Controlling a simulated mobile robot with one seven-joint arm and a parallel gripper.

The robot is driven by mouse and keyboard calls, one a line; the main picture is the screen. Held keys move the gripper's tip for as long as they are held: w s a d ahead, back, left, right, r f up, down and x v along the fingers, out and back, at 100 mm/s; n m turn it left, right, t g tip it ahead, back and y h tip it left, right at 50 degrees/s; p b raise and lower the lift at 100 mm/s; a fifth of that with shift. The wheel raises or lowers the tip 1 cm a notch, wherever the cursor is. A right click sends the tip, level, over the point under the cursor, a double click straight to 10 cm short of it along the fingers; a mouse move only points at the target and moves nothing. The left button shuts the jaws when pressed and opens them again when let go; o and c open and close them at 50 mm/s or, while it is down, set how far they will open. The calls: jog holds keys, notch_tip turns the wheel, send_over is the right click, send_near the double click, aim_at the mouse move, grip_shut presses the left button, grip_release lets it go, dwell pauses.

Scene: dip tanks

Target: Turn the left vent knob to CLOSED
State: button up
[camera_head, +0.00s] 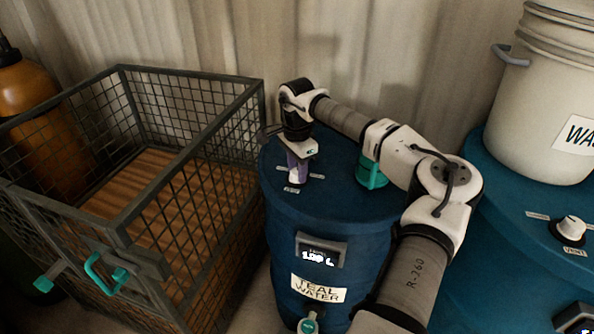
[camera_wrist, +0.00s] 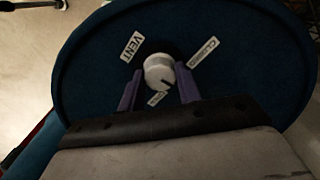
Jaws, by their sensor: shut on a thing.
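The left vent knob (camera_head: 295,179) is white and sits on top of the blue teal-water drum (camera_head: 285,215). My gripper (camera_head: 298,172) reaches down from above, with its purple fingers shut on the knob. In the wrist view the round knob (camera_wrist: 158,69) shows between my gripper's fingertips (camera_wrist: 158,84). A VENT label (camera_wrist: 132,46) lies up and left of it, a CLOSED label (camera_wrist: 203,52) up and right, and a partly hidden label (camera_wrist: 156,98) just below. A dark mark on the knob's lower edge faces toward the lower label, away from CLOSED.
A wire-mesh crate (camera_head: 122,215) stands close on the left, with an orange cylinder (camera_head: 30,90) behind it. A teal fitting (camera_head: 371,175) rises from the drum top. A second blue drum (camera_head: 510,215) on the right has its own white knob (camera_head: 570,229) and carries a white bucket (camera_head: 540,110).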

jog(key=n, duration=0.4)
jog(key=shift+n, duration=1.8)
jog(key=o, duration=1)
jog(key=shift+r+b, duration=0.1)
jog(key=shift+b, duration=0.2)
notch_tip(320, 180, up, 14)
jog(key=b, duration=0.2)
